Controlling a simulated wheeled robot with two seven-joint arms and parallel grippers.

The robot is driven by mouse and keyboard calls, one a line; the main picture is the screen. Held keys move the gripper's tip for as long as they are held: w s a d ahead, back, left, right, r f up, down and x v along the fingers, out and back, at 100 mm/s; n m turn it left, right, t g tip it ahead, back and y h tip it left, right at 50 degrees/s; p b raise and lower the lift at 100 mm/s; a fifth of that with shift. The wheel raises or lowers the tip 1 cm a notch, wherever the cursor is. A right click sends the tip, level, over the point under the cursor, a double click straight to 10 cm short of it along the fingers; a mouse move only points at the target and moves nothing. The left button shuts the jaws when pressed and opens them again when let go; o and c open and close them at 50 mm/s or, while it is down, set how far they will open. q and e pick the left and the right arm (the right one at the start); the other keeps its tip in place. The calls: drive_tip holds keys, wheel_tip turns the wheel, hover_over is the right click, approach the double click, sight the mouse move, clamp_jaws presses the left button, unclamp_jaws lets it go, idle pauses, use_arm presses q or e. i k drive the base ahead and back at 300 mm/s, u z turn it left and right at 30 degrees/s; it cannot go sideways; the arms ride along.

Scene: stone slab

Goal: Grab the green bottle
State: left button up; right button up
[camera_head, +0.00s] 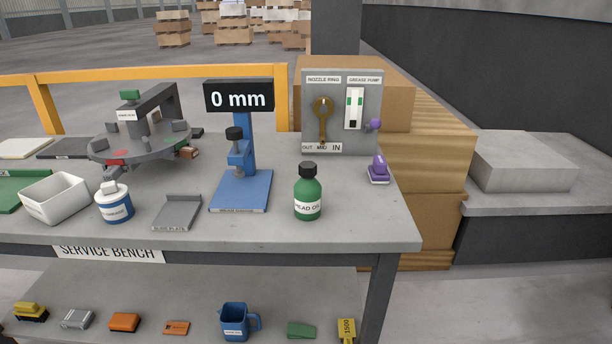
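The green bottle (308,197) stands upright on the service bench (350,233), near its front edge and right of the blue gauge stand. It has a black cap and a white label that is only partly readable. Nothing touches it. Neither of my grippers shows in the head view.
A purple item (378,170) sits right. The bench front beside the bottle is clear.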

sight(307, 193)
drive_tip(key=z, duration=0.05)
drive_tip(key=k, duration=0.5)
drive_tip(key=u, duration=0.8)
drive_tip(key=i, duration=1.3)
drive_tip(key=z, duration=0.85)
